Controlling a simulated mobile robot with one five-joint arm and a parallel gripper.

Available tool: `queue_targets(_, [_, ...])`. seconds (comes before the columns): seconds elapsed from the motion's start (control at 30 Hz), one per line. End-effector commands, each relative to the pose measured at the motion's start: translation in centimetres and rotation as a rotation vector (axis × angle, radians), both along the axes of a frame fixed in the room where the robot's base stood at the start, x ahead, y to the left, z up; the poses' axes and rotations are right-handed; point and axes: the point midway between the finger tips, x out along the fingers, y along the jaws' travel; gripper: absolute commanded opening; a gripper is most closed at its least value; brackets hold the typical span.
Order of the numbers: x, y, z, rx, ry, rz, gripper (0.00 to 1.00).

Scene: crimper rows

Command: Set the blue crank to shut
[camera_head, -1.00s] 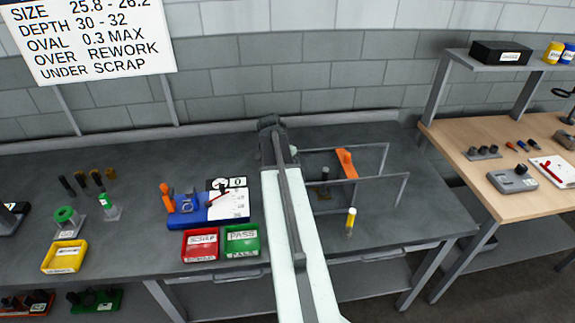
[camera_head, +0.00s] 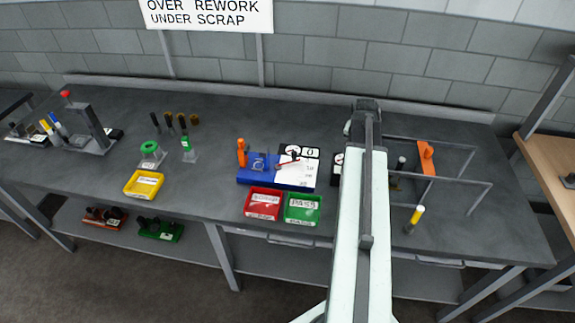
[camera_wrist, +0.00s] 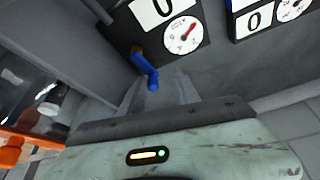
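In the wrist view the blue crank (camera_wrist: 141,62) sits beside a black panel (camera_wrist: 172,52) with a round dial and a white plate. The dial has a red pointer. The crank's knobbed end points toward my gripper (camera_wrist: 160,82), whose two fingers stand apart with nothing gripped. The knob shows just ahead of the fingers, nearer the left one; I cannot tell whether they touch. In the head view my own arm hides the crank and my gripper.
A wire frame (camera_head: 440,180) stands right of my arm, with an orange piece (camera_head: 427,158) and a yellow-topped post (camera_head: 415,218) nearby. A blue fixture (camera_head: 262,176), red bin (camera_head: 263,204) and green bin (camera_head: 303,208) lie left. A wooden table (camera_head: 548,140) is far right.

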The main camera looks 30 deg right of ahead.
Motion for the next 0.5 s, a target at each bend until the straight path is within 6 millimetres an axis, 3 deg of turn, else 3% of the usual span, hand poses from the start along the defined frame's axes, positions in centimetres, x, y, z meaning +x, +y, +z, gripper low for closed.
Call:
queue_targets(0.47, [-0.6,2.4,0.0,0.003,-0.004,0.706,0.37])
queue_targets(0.5, [-1.1,2.6,1.9,0.001,-0.003,0.716,0.37])
